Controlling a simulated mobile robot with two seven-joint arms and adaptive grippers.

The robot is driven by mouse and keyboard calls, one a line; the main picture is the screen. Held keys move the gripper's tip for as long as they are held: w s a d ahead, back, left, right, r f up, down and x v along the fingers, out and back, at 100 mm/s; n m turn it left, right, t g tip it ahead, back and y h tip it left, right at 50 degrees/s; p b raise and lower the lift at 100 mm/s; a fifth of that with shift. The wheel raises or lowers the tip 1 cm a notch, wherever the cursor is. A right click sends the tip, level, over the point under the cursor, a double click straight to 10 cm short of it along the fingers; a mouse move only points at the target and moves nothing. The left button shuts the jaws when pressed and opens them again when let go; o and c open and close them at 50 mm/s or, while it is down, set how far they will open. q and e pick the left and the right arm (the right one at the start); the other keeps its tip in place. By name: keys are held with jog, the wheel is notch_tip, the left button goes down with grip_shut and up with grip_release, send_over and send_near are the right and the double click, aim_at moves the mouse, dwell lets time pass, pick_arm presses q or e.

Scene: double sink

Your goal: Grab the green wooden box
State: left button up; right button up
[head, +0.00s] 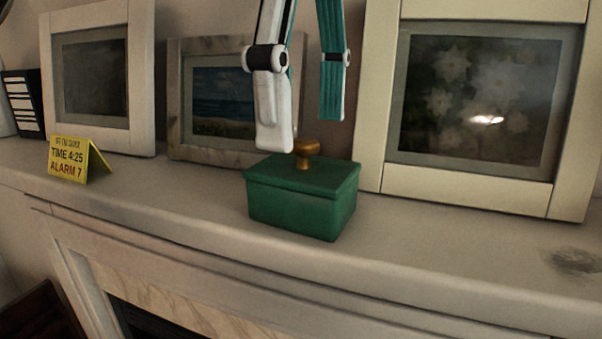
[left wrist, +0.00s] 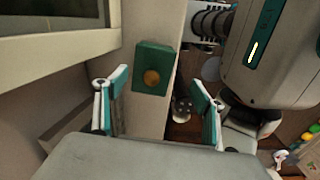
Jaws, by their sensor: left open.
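The green wooden box (head: 300,205) stands upright on the mantel shelf, with a round gold-brown knob (head: 306,152) on its lid. My left gripper (head: 304,135) is open above the box, its fingers pointing down. In the head view the near white finger's tip is close to the knob, on its left; I cannot tell whether they touch. In the left wrist view the box (left wrist: 153,70) lies beyond the gap between the two spread fingers (left wrist: 162,92), with nothing held. My right gripper is not in view.
A large cream picture frame (head: 465,190) leans behind the box at right. A seascape frame (head: 215,153) and a white frame (head: 143,90) stand at left. A yellow alarm sign (head: 75,160) is on the shelf. The shelf (head: 450,245) is clear right of the box; its front edge drops off.

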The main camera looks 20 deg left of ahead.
aim_at(303, 156)
pick_arm(q)
jog(key=shift+w+a, duration=0.1)
jog(key=shift+w, duration=0.25)
jog(key=shift+w+a+f, duration=0.1)
jog(key=shift+w+f, duration=0.1)
jog(key=shift+f, duration=0.15)
jog(key=shift+s+f, duration=0.2)
jog(key=shift+f, duration=0.85)
jog(key=f, duration=0.4)
jog(key=shift+w+a+f, duration=0.15)
jog(key=shift+w+a, duration=0.1)
jog(key=shift+w, duration=0.15)
jog(key=shift+f, duration=0.35)
jog(key=c, duration=1.3)
